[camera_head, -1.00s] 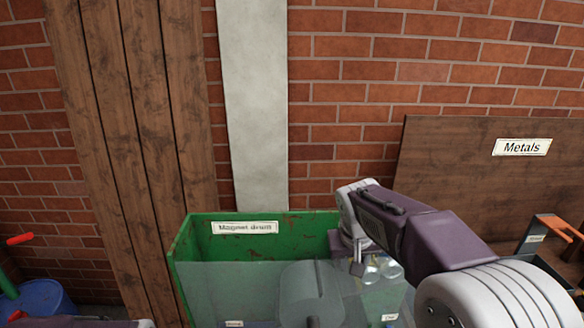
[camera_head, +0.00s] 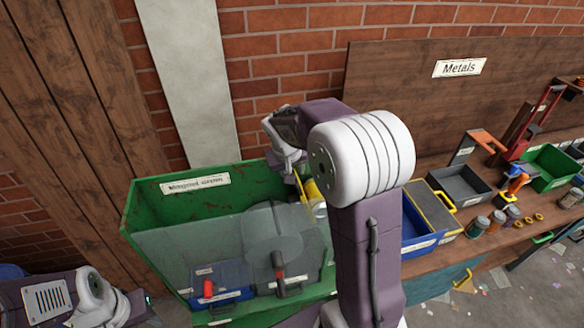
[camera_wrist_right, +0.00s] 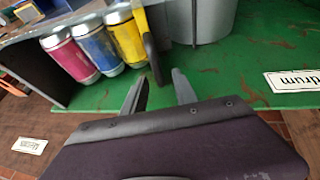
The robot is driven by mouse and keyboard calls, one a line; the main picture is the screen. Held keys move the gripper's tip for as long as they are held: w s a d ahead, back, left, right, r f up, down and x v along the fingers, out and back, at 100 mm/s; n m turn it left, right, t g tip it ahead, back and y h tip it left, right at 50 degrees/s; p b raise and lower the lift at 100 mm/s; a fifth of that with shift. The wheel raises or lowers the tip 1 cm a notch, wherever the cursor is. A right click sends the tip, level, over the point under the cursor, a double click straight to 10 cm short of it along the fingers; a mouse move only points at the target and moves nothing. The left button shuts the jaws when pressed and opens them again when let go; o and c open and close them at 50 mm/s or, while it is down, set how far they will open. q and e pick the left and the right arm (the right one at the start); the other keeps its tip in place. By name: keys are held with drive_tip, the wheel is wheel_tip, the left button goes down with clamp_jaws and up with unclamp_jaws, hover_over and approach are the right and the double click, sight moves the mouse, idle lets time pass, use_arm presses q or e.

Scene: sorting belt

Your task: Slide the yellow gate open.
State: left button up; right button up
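A narrow yellow upright piece (camera_wrist_right: 142,22), which may be the yellow gate, shows in the right wrist view beside a yellow canister (camera_wrist_right: 124,35). A dark bar (camera_wrist_right: 153,60) stands at its edge. Yellow also shows in the head view (camera_head: 314,192), partly hidden by my right arm; I cannot tell gate from canister there. My right gripper (camera_wrist_right: 158,88) is open and empty, its fingers just short of the dark bar, over the green drum housing. In the head view my left gripper (camera_head: 142,300) is low at the left, its fingers too unclear to read.
The green housing (camera_head: 140,205) holds a grey drum (camera_head: 270,232) behind a clear front. Blue (camera_wrist_right: 95,45) and pink (camera_wrist_right: 68,55) canisters stand beside the yellow one. A bench at right carries bins, jars and tools. A yellow-handled bin (camera_head: 425,198) is right of my arm.

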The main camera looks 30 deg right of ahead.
drive_tip(key=shift+s+a+r, duration=0.15)
drive_tip(key=shift+s+r, duration=0.05)
drive_tip(key=shift+s, duration=0.45)
drive_tip(key=c, duration=0.3)
clamp_jaws()
drive_tip(key=shift+w+r, duration=0.1)
drive_tip(key=shift+w, duration=0.1)
